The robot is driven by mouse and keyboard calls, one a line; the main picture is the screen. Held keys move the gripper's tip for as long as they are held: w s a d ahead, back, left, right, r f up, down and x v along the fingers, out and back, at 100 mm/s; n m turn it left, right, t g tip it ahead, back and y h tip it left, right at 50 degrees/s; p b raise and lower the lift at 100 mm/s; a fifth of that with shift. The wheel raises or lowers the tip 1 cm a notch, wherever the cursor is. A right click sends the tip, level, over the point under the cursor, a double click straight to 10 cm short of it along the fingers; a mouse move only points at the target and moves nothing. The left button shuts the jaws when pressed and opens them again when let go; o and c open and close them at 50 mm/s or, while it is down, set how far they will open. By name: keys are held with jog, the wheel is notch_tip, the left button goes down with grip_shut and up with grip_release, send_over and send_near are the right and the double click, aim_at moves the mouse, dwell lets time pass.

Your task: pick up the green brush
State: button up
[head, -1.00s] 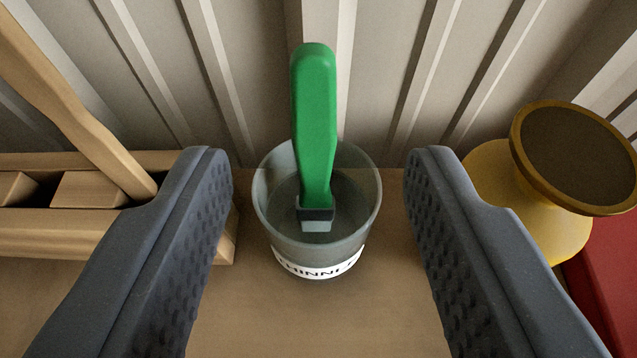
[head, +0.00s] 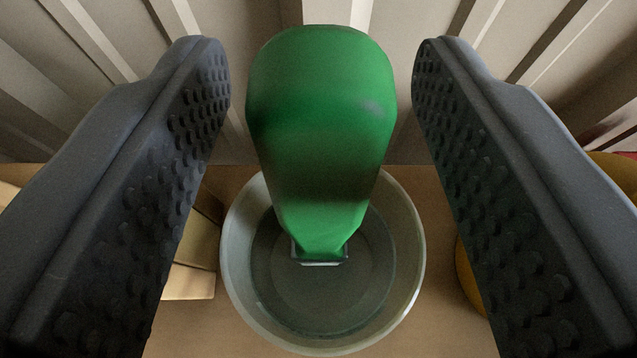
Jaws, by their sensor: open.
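The green brush (head: 322,120) stands handle up in a grey, clear-walled cup (head: 238,262). Its broad green handle end rises close to the camera, and a dark and pale metal band shows at its lower end. The bristles are hidden. My gripper (head: 321,55) is open, with one dark, studded finger on each side of the handle. A gap shows between the handle and each finger, so neither appears to touch it.
A wooden block or rack (head: 190,265) stands left of the cup, partly behind the left finger. A yellow object (head: 468,275) shows at the right, mostly behind the right finger. A ribbed grey wall (head: 270,12) rises behind.

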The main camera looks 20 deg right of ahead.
jog(key=shift+w+d+f, duration=0.1)
jog(key=shift+w+f, duration=0.15)
jog(key=shift+w, duration=0.2)
grip_shut()
jog(key=shift+r, duration=0.15)
